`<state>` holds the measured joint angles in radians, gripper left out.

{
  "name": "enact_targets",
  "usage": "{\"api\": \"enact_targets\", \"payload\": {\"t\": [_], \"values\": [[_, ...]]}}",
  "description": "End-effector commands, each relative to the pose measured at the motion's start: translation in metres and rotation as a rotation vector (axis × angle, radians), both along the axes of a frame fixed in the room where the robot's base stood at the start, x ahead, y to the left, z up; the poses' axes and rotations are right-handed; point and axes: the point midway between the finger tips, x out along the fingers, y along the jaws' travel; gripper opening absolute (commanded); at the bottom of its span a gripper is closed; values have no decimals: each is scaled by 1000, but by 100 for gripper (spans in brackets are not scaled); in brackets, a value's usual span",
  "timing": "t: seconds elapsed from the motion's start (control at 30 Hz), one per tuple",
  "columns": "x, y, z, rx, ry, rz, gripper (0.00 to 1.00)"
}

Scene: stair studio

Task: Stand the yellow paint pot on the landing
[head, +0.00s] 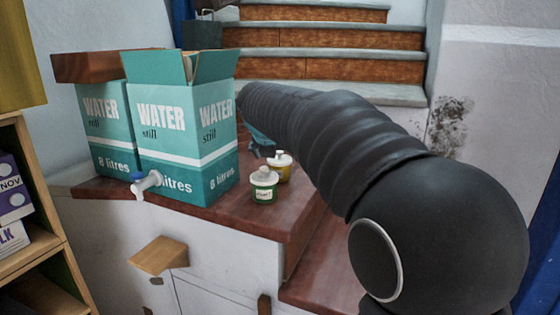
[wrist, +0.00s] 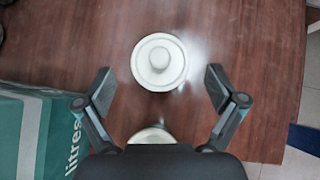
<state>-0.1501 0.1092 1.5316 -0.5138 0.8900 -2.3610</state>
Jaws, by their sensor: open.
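The yellow paint pot (head: 284,171), with a pale knobbed lid, stands upright on the red-brown ledge (head: 225,207), behind a green paint pot (head: 264,195). My gripper (head: 262,150) is partly hidden by my arm and is close to the yellow pot. In the wrist view my gripper (wrist: 160,88) is open and empty, its fingers spread either side of and below a pale round lid (wrist: 158,62), which seems to be the yellow pot's. Another lid (wrist: 150,134) is partly covered by the gripper body. I cannot tell which surface is the landing.
Teal water boxes (head: 185,130) stand left of the pots, one with a white tap (head: 148,184). The near box also shows in the wrist view (wrist: 35,130). Steps (head: 320,68) rise behind. A lower brown tread (head: 325,265) lies right of the ledge; shelves stand at far left.

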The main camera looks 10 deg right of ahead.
Motion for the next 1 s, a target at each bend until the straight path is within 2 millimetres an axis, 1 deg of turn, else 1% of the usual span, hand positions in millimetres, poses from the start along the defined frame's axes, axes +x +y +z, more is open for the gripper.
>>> {"api": "enact_targets", "payload": {"t": [0.03, 0.1, 0.3, 0.43, 0.67, 0.73, 0.77, 0.87, 0.97, 1.0], "values": [[-7, 4, 10, 0, -2, 1, 94], [-15, 8, 19, 0, -2, 1, 94], [-31, 15, 37, 1, -2, 1, 94], [-36, 17, 41, 0, 1, 0, 94], [-38, 17, 42, 6, -1, -6, 94], [-44, 15, 41, 34, -8, -32, 94], [-48, 14, 40, 55, -15, -54, 94], [-71, 7, 34, 177, -42, -173, 94], [-104, 0, 22, 353, -80, -352, 94], [-118, -2, 17, 428, -96, -433, 94]]}}
